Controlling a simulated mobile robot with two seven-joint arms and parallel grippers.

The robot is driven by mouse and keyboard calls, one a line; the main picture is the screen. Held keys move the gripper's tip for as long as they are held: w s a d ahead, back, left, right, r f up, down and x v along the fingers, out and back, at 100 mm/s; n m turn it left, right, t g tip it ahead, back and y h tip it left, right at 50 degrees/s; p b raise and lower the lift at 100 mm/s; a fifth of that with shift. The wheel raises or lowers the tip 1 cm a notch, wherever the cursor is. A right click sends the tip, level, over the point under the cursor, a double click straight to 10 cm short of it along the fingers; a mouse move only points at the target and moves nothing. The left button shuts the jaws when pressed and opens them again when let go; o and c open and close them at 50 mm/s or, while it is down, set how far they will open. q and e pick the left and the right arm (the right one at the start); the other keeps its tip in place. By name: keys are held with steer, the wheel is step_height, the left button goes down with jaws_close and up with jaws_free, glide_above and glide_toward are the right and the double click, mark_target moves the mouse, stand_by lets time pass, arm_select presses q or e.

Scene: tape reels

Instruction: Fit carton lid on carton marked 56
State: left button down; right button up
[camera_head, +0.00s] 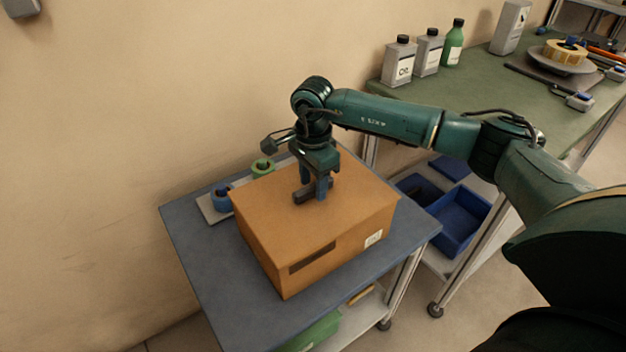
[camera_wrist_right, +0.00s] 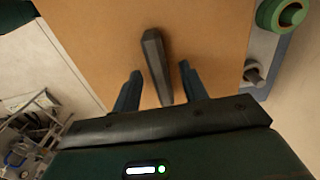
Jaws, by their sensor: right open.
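The brown carton (camera_head: 318,256) stands on the blue-grey top of a small cart. It has a dark slot and a small white label (camera_head: 374,238) on its sides; I cannot read the label. The flat brown lid (camera_head: 262,207) covers its top; I cannot make out a seam or whether it is fully seated. A dark bar handle (camera_wrist_right: 154,60) rises from the lid. My right gripper (camera_head: 314,190) points down over the lid, its open fingers on either side of the handle, apart from it in the right wrist view (camera_wrist_right: 160,72). My left gripper is out of view.
A grey tray with a blue reel (camera_head: 222,198) and a green reel (camera_head: 262,167) lies behind the carton, near the wall. A green bench (camera_head: 480,95) at right carries bottles and tools. Blue bins (camera_head: 460,218) sit below it. The cart's (camera_head: 200,272) front left is clear.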

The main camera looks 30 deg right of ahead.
mark_target(313, 185)
step_height(313, 185, up, 13)
stand_by(0.6)
stand_by(0.7)
